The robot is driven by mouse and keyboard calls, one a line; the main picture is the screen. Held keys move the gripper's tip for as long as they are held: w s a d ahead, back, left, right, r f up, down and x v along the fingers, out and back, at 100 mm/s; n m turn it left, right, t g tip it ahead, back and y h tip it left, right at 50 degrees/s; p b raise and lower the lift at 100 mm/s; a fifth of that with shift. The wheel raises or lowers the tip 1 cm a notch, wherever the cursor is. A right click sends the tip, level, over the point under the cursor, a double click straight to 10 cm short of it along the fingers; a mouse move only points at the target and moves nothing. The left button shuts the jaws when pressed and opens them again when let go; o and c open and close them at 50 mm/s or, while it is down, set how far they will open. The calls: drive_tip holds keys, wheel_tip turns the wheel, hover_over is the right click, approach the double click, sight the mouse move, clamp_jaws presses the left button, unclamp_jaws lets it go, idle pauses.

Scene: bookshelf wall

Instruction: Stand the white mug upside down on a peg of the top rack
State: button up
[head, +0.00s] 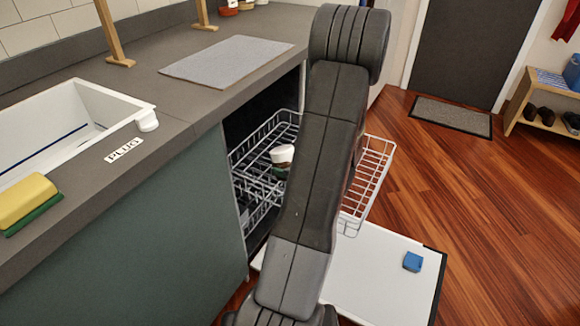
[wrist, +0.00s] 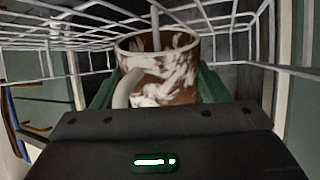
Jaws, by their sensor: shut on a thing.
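The white mug (wrist: 158,72) has brown stains over its side and inside. In the wrist view its open rim faces the top of the picture, and its handle is at the left. My gripper (wrist: 155,92) is shut on it, with green fingers on both sides. A thin white wire or peg appears at the mug's mouth; I cannot tell whether it is inside. In the head view the mug (head: 282,153) shows small at the top rack (head: 262,137) of the dishwasher, partly hidden by my arm. Whether it touches the rack is unclear.
The dishwasher's open door (head: 375,270) lies low, with a blue block (head: 412,262) on it. The rack's wires surround the mug closely. A sink (head: 60,125), a sponge (head: 25,200) and a grey mat (head: 226,62) are on the counter.

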drive_tip(key=shift+f+b, duration=0.55)
drive_tip(key=shift+b, duration=0.35)
drive_tip(key=o, duration=1.1)
wheel_tip(320, 180, up, 10)
drive_tip(key=shift+r+p, duration=0.1)
drive_tip(key=shift+p, duration=0.85)
wheel_tip(320, 180, down, 10)
drive_tip(key=shift+f+b, duration=0.2)
drive_tip(key=shift+b, duration=0.75)
drive_tip(key=shift+r+p, duration=0.4)
drive_tip(key=shift+p, duration=0.15)
drive_tip(key=shift+f+b, duration=0.3)
drive_tip(key=shift+b, duration=0.15)
